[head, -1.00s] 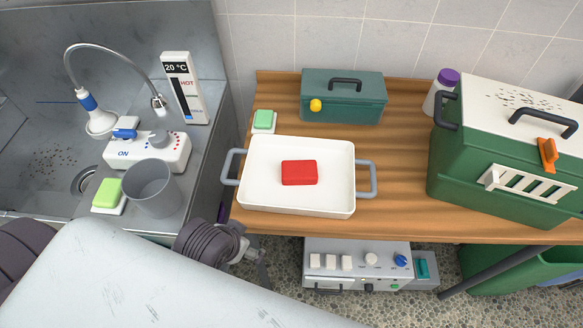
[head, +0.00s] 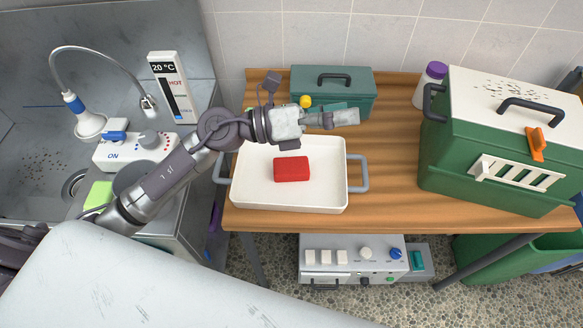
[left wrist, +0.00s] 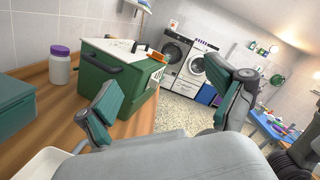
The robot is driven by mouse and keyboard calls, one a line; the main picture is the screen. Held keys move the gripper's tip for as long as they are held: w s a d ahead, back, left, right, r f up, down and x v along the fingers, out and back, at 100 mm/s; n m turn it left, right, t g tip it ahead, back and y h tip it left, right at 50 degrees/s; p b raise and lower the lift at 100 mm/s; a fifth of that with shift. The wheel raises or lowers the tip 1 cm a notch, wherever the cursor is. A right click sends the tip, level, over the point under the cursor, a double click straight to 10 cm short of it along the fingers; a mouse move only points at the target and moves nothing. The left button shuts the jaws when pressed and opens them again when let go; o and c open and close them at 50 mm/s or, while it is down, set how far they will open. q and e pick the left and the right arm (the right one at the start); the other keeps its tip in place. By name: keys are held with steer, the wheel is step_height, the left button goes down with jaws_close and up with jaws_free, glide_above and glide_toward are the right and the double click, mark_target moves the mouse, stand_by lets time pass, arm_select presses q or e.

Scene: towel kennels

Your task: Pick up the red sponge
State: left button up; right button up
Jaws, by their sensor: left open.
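The red sponge (head: 291,169) lies flat in the white tray (head: 252,192), which has grey handles and stands on the wooden table. My left gripper (head: 345,117) is above the tray's far edge, beyond the sponge and apart from it, pointing right. In the left wrist view its two teal-padded fingers (left wrist: 170,108) are spread wide with nothing between them. That view shows only a corner of the tray (left wrist: 42,163) and no sponge. My right gripper is not in view.
A teal toolbox (head: 358,88) stands right behind my left gripper. A large green carrier (head: 475,165) with a white lid and a purple-capped bottle (head: 429,88) stand to the right. A sink counter with a tap (head: 148,107) is at left. Bare wood lies between tray and carrier.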

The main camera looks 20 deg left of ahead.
arm_select(q)
steer(key=a+f+m+g+y, duration=0.35)
steer(key=f+m+y, duration=0.2)
steer(key=f, duration=0.25)
steer(key=m+g+y, duration=0.2)
steer(key=y, duration=0.6)
glide_toward(287, 165)
steer(key=x, duration=0.1)
steer(key=p+x, duration=0.2)
steer(key=shift+a+f, duration=0.1)
steer(key=shift+f, duration=0.4)
steer(key=shift+w+f, duration=0.1)
steer(key=shift+f, duration=0.45)
steer(key=shift+d+f+p, duration=0.2)
steer(key=shift+d+p, duration=0.25)
steer(key=p+x, duration=0.1)
steer(key=x, duration=0.2)
steer(key=shift+d+f+p, duration=0.25)
steer(key=shift+d+p, duration=0.1)
steer(key=shift+p, duration=0.05)
steer(key=shift+w+d+f, duration=0.1)
steer(key=shift+w+f, duration=0.05)
steer(key=shift+f, duration=0.35)
steer(key=shift+y, duration=0.25)
steer(key=c, duration=0.9)
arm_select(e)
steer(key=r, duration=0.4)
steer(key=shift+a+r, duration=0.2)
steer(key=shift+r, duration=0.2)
